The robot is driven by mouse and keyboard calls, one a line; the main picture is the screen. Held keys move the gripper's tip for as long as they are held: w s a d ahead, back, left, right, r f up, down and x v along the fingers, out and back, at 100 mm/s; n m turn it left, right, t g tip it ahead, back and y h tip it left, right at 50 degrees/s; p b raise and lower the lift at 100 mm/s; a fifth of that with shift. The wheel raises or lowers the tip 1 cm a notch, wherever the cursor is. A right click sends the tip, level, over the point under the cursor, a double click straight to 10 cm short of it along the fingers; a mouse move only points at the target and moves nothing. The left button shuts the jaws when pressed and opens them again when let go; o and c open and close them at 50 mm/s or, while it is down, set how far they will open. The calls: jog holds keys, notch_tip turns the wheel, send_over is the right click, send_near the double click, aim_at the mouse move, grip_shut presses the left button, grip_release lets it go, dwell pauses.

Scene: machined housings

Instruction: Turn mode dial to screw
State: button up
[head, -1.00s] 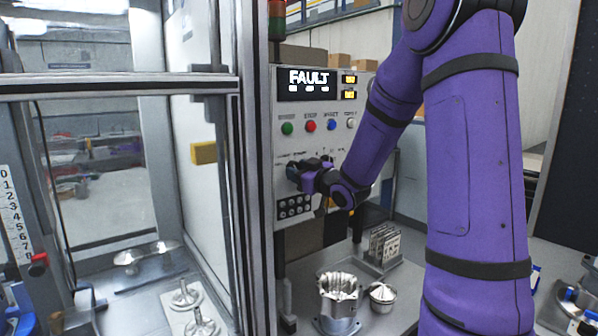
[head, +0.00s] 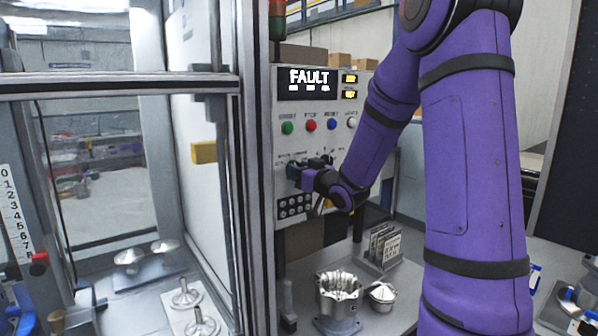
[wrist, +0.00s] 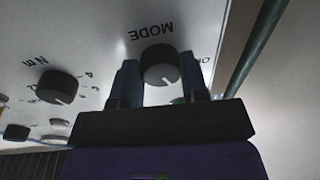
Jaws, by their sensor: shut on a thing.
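The round black mode dial (wrist: 160,66) is on the pale panel face, under the upside-down word MODE in the wrist view. A light pointer line shows on its lower part in that view. My gripper (wrist: 159,62) has one finger on each side of the dial and is shut on it. In the head view my gripper (head: 297,172) is at the panel's lower half and hides the dial. The label beside the dial is cut off by a finger, so the word screw cannot be read.
A second black knob (wrist: 57,86) with a number scale is left of the dial in the wrist view. The control panel (head: 325,105) shows FAULT above a row of coloured buttons. A glass-door frame (head: 245,180) stands close on the left. Metal housings (head: 340,290) stand on the bench below.

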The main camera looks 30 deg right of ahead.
jog(key=o, duration=0.9)
jog(key=shift+s, duration=0.1)
jog(key=s, duration=0.3)
jog(key=s+d, duration=0.1)
jog(key=s, duration=0.3)
jog(key=s+f, duration=0.1)
jog(key=s, duration=0.2)
jog(key=shift+s+d, duration=0.15)
jog(key=shift+s, duration=0.15)
jog(key=s+a+r+g, duration=0.1)
jog(key=s+a+g, duration=0.3)
jog(key=s, duration=0.4)
jog(key=s+a+r+m+g+h, duration=0.1)
jog(key=s+a+g, duration=0.4)
jog(key=s+a, duration=0.2)
jog(key=s+a+r+g+h, duration=0.1)
jog(key=s+a+g, duration=0.3)
jog(key=s+a, duration=0.2)
jog(key=shift+s+r+g, duration=0.2)
jog(key=shift+s+g, duration=0.1)
jog(key=shift+s, duration=1.1)
